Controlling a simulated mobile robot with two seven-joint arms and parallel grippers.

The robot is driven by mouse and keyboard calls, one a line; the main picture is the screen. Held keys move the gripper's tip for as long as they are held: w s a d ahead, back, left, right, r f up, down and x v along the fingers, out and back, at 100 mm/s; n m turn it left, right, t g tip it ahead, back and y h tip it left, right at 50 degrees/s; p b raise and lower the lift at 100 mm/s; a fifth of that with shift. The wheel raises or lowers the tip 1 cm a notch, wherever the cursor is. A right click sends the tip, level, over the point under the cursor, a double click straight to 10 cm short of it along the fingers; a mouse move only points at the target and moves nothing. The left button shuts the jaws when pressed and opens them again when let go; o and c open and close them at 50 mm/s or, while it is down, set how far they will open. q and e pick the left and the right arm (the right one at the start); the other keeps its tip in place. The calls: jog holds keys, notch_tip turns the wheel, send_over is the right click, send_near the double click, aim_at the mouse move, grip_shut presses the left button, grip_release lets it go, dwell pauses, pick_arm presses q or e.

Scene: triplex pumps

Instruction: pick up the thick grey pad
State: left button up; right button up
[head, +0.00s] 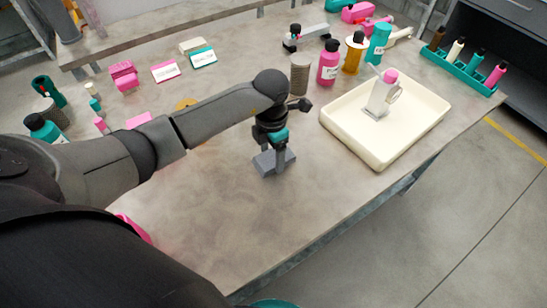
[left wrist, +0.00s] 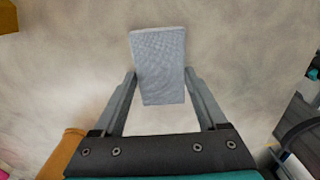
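The thick grey pad (head: 264,161) lies on the table below my left gripper (head: 278,158). In the left wrist view, the pad (left wrist: 158,62) is a pale grey block with a fine texture. It shows between and beyond the fingertips of my left gripper (left wrist: 161,74). The fingers are wide apart, one at each side of the pad. Their tips look very close to its sides; I cannot tell whether they touch. In the head view, the gripper hides part of the pad. My right gripper is not in view.
A cream tray (head: 345,143) holding a white and pink pump stands to the right. A ribbed cylinder (head: 300,77) and a pink bottle (head: 329,62) stand behind my gripper. A teal rack (head: 462,77) is at the back right. The table in front of the pad is clear.

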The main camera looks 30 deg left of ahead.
pick_arm(q)
jog(key=c, duration=0.7)
jog(key=shift+c, duration=0.2)
